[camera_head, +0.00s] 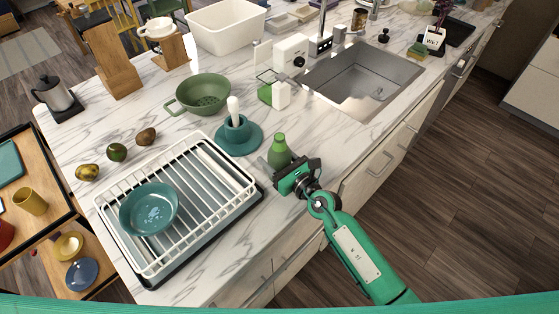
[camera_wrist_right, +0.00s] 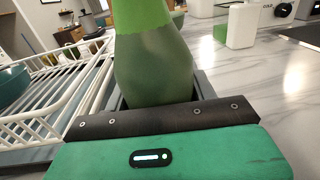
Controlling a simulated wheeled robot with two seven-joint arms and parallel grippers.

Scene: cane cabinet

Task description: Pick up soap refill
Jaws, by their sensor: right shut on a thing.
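The soap refill (camera_head: 279,152) is a green bottle with a lighter green upper part. It stands about upright by the counter's front edge, right of the dish rack. In the right wrist view the bottle (camera_wrist_right: 152,68) rises from between my fingers, its base hidden behind the gripper. My right gripper (camera_head: 281,168) comes in from the lower right and is shut on the bottle's lower body. I cannot tell whether its base touches the counter. My left gripper is not in view.
A white dish rack (camera_head: 213,160) with a teal bowl (camera_head: 149,208) stands close left of the bottle. Behind it are a teal holder with a white brush (camera_head: 235,128) and a green colander (camera_head: 202,93). The sink (camera_head: 364,80) lies behind right. Marble counter (camera_head: 325,128) is clear to the right.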

